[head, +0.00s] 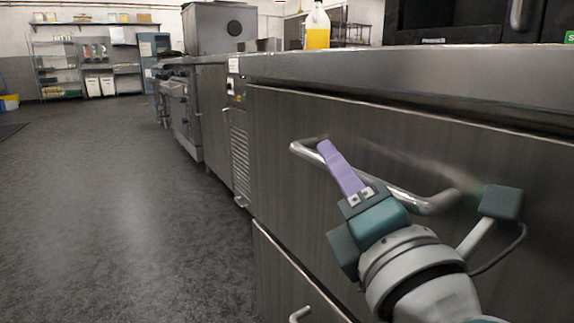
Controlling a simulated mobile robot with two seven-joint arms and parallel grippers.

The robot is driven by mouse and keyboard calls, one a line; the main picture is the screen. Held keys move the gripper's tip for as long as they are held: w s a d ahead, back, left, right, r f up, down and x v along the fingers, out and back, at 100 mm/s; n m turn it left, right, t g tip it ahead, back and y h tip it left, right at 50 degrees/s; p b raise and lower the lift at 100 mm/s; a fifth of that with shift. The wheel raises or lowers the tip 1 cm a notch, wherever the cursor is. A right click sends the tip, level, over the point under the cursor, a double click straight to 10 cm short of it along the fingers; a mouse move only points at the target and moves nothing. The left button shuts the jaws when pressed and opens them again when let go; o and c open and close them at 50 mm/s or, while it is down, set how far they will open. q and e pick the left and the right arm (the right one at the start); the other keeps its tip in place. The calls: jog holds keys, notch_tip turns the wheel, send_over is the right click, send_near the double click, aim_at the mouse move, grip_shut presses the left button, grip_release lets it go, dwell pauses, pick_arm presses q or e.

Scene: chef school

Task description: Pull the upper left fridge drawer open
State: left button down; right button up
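The upper left fridge drawer (290,125) has a wide, dark grey-brown front just below the steel worktop. Its curved metal bar handle (425,203) sticks out from the front. My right gripper (327,150) reaches in from the lower right and lies at the left part of this handle. One purple finger shows, crossing over the bar; the other finger is hidden. I cannot tell whether the fingers are closed on the bar. The drawer looks shut or nearly so. My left gripper is not in view.
A lower drawer (275,270) with its own handle (300,314) sits beneath. The steel worktop (400,72) above carries a bottle of yellow liquid (317,30). A vented control panel (239,140) stands left of the drawers. The grey floor (120,200) on the left is clear.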

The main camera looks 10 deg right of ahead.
grip_shut()
dwell(1.0)
